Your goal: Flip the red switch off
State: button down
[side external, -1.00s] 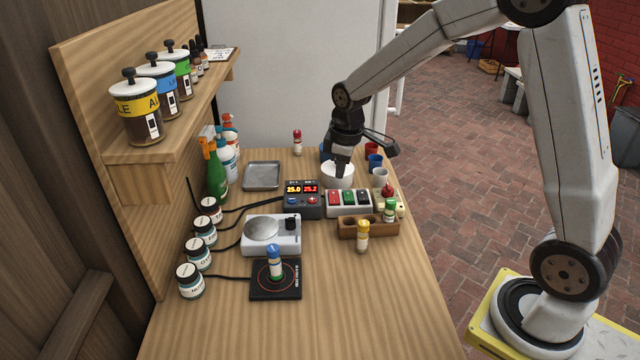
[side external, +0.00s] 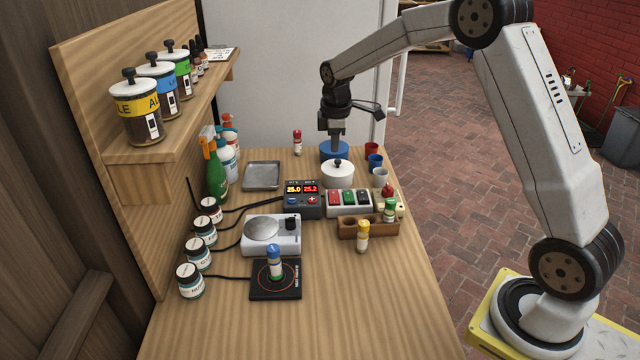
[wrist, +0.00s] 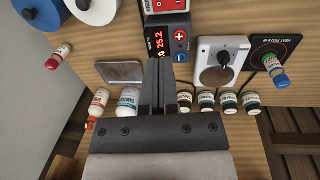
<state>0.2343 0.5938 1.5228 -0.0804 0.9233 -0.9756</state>
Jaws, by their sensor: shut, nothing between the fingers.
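The white switch box (side external: 349,211) stands in the middle of the table, with a red switch (side external: 334,198) at its left end beside a green and a dark one. Which way the red switch is tipped is too small to tell. In the wrist view a red switch face (wrist: 165,5) shows at the top edge, partly cut off. My gripper (side external: 337,146) is shut and empty, pointing down above the blue pot behind the white lidded pot, well behind the switch box. Its shut fingers (wrist: 158,65) also show in the wrist view.
The white lidded pot (side external: 337,176) stands between my gripper and the switch box. The controller with red digits (side external: 303,205) is left of the box. A wooden rack (side external: 354,229) with bottles is in front, and cups (side external: 375,161) stand at right.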

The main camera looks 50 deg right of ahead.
aim_at(332, 193)
jog(key=f, duration=0.4)
jog(key=d+f, duration=0.1)
jog(key=f, duration=0.4)
jog(key=w+f, duration=0.1)
jog(key=f, duration=0.4)
jog(key=shift+w+d, duration=0.1)
jog(key=shift+d, duration=0.05)
dwell(0.4)
jog(key=shift+w+f, duration=0.1)
jog(key=shift+f, duration=0.15)
jog(key=shift+r, duration=0.1)
jog(key=shift+s+a+r, duration=0.2)
jog(key=shift+s+a, duration=0.3)
jog(key=shift+s, duration=0.05)
jog(key=shift+r, duration=0.15)
dwell(0.3)
